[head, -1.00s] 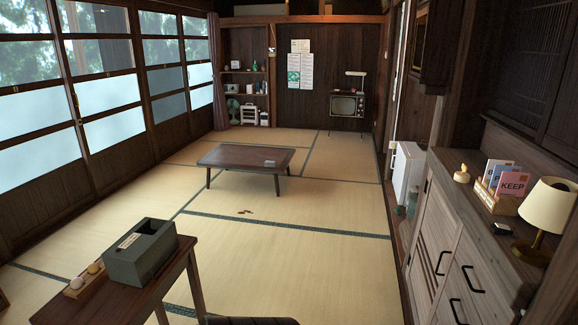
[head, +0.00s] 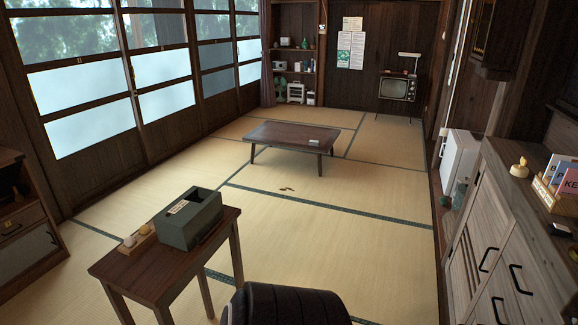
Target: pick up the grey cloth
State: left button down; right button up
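I cannot make out a grey cloth in the head view. A small pale, flat item (head: 314,141) lies on the low table (head: 270,134), but it is too small to tell what it is. Small dark reddish-brown pieces (head: 287,190) lie on the tatami in front of that table. Neither of my grippers is in view.
A side table (head: 150,275) at front left bears a grey-green box (head: 190,222) and a tray with round items. A black padded thing (head: 285,305) is at the bottom edge. A long cabinet (head: 510,240) lines the right. Open tatami (head: 340,240) lies between.

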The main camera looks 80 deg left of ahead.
aim_at(312, 143)
jog(key=u, duration=1.6)
jog(key=k+l+u, duration=0.1)
jog(key=u, duration=0.25)
jog(key=k+u, duration=0.35)
jog(key=i, duration=0.45)
